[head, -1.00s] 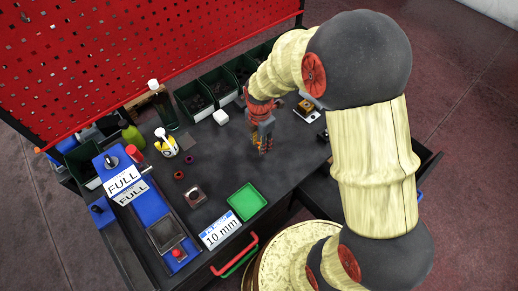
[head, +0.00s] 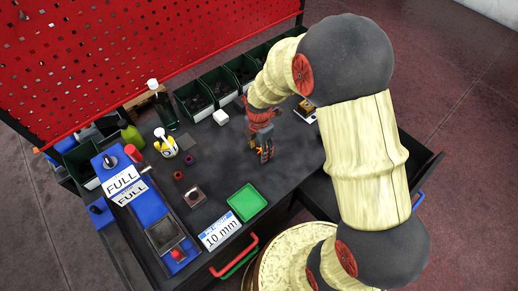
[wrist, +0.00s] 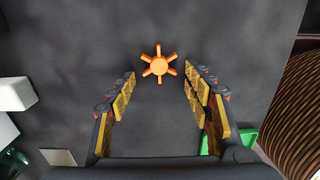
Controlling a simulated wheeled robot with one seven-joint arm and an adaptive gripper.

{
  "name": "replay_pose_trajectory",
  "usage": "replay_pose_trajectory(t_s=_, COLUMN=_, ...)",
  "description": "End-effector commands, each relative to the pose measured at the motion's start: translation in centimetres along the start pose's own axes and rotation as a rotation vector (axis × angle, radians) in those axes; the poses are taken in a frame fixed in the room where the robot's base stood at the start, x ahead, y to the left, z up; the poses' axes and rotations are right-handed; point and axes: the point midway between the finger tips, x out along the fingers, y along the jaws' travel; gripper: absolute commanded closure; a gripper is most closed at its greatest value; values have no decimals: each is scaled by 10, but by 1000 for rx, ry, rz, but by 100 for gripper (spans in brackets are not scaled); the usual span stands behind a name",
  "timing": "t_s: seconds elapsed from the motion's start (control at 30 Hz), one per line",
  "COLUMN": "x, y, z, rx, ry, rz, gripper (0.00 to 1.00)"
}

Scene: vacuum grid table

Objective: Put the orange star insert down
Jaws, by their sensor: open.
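The orange star insert (wrist: 158,66) shows in the wrist view against the dark table top, flat side toward the camera. It sits between and slightly beyond the tips of my gripper (wrist: 160,84), with clear gaps to the fingers on both sides. My gripper is open, with the yellow finger pads apart and nothing between them in contact. In the head view my gripper (head: 265,155) is low over the middle right of the table. The insert is mostly hidden by the fingers there.
A white box (head: 221,117) and dark bins (head: 196,98) stand behind. The table around the gripper is clear.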

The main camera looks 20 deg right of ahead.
Motion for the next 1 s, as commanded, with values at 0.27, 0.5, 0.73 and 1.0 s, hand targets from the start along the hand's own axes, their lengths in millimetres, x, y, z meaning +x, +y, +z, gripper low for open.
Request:
replay_pose_trajectory(t_s=0.27, x=-2, y=0, z=0, rx=0, ry=0, rz=0, gripper=49)
replay_pose_trajectory(t_s=0.5, x=-34, y=1, z=0, rx=0, ry=-1, rz=3, gripper=49)
replay_pose_trajectory(t_s=0.73, x=-82, y=1, z=0, rx=0, ry=-1, rz=4, gripper=49)
replay_pose_trajectory(t_s=1.0, x=-117, y=0, z=0, rx=0, ry=0, rz=0, gripper=49)
